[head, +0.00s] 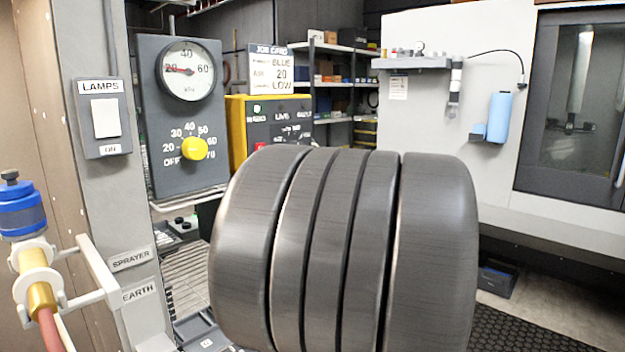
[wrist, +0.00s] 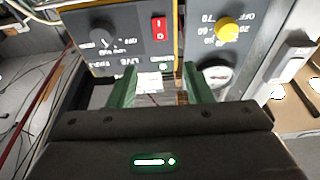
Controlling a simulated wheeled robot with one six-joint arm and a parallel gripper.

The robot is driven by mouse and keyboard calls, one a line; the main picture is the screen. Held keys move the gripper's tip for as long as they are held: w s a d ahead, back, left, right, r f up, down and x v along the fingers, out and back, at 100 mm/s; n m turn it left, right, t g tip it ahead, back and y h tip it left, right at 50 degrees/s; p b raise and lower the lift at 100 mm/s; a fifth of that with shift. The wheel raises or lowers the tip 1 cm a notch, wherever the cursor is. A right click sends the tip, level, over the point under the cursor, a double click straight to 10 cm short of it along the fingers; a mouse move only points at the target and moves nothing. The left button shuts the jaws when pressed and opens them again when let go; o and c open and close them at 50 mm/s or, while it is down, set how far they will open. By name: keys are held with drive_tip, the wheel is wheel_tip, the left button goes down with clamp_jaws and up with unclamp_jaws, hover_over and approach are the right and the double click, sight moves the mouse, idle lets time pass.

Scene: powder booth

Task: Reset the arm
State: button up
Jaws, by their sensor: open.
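My gripper (wrist: 160,84) shows in the wrist view as two green fingers standing well apart, with nothing held between them. Both fingers point toward the control boxes, which appear upside down there. A pale card shows in the gap, farther back. In the head view a large dark ribbed part of my own arm fills the lower middle. My gripper cannot be seen in the head view.
A grey panel with a gauge (head: 187,71) and yellow knob (head: 194,148) stands left, beside a lamps switch (head: 106,118). A yellow-sided control box (head: 238,132) carries a job card (head: 278,70). A blue-topped sprayer (head: 35,262) hangs far left. A white cabinet (head: 430,150) stands right.

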drive_tip(key=p+x, duration=0.2)
drive_tip(key=x, duration=1.2)
drive_tip(key=shift+p, duration=0.4)
drive_tip(key=shift+f, duration=0.1)
drive_tip(key=b+v, duration=0.3)
drive_tip(key=v, duration=1.1)
drive_tip(key=w+a+r+g+h+p, duration=0.2)
drive_tip(key=w+a+r+p, duration=0.3)
drive_tip(key=w+a+p, duration=0.3)
drive_tip(key=a+p, duration=0.2)
drive_tip(key=shift+w+a+p, duration=0.2)
drive_tip(key=shift+a+p, duration=0.1)
drive_tip(key=shift+p, duration=0.1)
